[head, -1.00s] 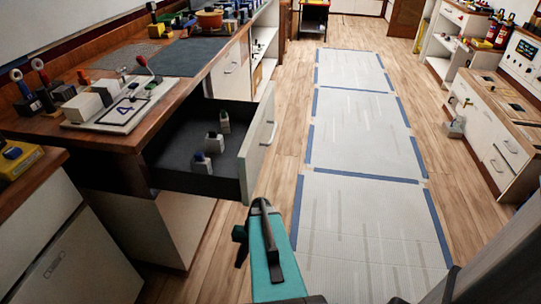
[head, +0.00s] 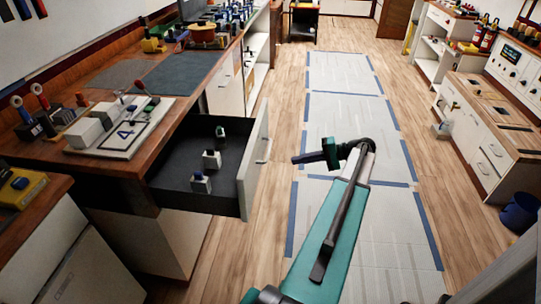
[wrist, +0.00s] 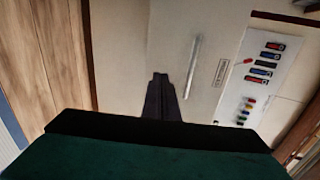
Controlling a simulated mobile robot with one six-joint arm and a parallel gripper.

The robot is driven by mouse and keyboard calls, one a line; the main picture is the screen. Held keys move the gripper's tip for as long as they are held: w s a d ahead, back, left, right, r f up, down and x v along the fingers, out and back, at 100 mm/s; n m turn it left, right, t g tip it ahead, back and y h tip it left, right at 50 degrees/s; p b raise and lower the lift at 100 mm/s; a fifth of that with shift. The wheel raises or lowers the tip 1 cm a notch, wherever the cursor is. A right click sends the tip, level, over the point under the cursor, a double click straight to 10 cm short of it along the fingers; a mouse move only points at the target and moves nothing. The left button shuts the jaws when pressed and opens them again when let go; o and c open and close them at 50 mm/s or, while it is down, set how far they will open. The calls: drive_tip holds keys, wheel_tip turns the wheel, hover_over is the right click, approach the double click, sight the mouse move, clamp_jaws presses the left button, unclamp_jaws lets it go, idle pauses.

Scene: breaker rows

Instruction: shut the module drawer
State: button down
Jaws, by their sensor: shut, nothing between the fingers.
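The module drawer (head: 185,165) stands pulled out from the wooden-topped bench at the left in the head view. Its dark inside holds a few small white modules (head: 211,159) with coloured tops. In the wrist view my gripper (wrist: 161,80) is shut and empty, before a pale panel with a long bar handle (wrist: 193,66).
A white board (head: 120,128) with a lever and other parts lies on the bench top (head: 165,108) above the drawer. White cabinets (head: 490,130) stand at the right, with a blue bin (head: 520,212). The floor between has pale taped mats (head: 345,75).

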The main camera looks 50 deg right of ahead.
drive_tip(key=shift+s+d+r+t, duration=0.2)
drive_tip(key=shift+s+d+r, duration=0.15)
drive_tip(key=shift+r, duration=0.25)
drive_tip(key=shift+s+d+r+t, duration=0.25)
drive_tip(key=shift+d+r, duration=0.2)
drive_tip(key=shift+r, duration=0.15)
drive_tip(key=b, duration=0.2)
approach(260, 158)
drive_tip(key=x, duration=0.4)
drive_tip(key=shift+w+a+f, duration=0.1)
drive_tip(key=shift+a+f, duration=0.05)
drive_tip(key=shift+a, duration=0.15)
drive_tip(key=shift+w+a, duration=0.3)
drive_tip(key=shift+w, duration=0.3)
